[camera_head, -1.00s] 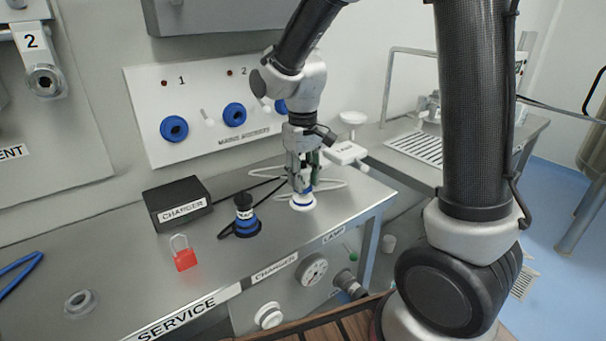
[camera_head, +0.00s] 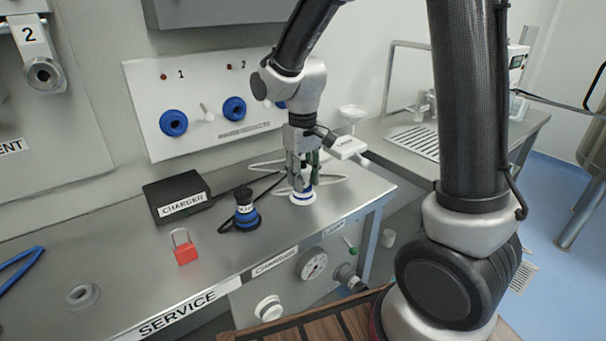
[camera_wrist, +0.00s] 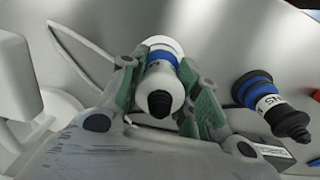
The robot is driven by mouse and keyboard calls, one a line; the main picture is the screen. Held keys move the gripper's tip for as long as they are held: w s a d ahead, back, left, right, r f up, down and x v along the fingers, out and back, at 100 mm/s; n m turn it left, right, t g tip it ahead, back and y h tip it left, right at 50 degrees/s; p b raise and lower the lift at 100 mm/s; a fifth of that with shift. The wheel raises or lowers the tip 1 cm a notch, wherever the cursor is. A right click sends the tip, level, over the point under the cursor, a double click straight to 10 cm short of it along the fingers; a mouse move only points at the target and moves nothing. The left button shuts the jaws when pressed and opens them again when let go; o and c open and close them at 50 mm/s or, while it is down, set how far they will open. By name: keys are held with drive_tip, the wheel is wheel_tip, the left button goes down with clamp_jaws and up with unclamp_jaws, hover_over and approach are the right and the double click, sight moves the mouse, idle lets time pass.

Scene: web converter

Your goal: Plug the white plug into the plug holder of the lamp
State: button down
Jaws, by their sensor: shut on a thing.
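The white plug (camera_head: 303,197) has a blue band and stands upright at the back right of the steel bench. In the wrist view the white plug (camera_wrist: 159,97) shows its black tip towards the camera and a white disc at its far end. My gripper (camera_head: 303,172) points down over it. In the wrist view my gripper (camera_wrist: 157,66) has its green-padded fingers on both sides of the plug, shut on it. I cannot tell whether the plug touches the bench.
A black and blue plug (camera_head: 246,213) stands left of my gripper, near the black charger box (camera_head: 176,197). A red padlock (camera_head: 185,250) lies farther left. A white cable loops behind the plug.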

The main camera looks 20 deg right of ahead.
drive_tip(key=shift+f, duration=0.2)
drive_tip(key=c, duration=0.9)
unclamp_jaws()
drive_tip(key=shift+c, duration=0.2)
wheel_tip(320, 180, up, 12)
drive_tip(key=shift+r, duration=0.1)
drive_tip(key=s+d+r+m+t, duration=0.1)
drive_tip(key=s+d+r+t, duration=0.1)
drive_tip(key=s+d, duration=0.5)
drive_tip(key=s+d+r+m+t, duration=0.1)
drive_tip(key=s+d+m+t, duration=0.1)
drive_tip(key=s+d, duration=0.6)
drive_tip(key=s, duration=0.4)
drive_tip(key=shift+r+m, duration=0.3)
drive_tip(key=shift+r, duration=0.05)
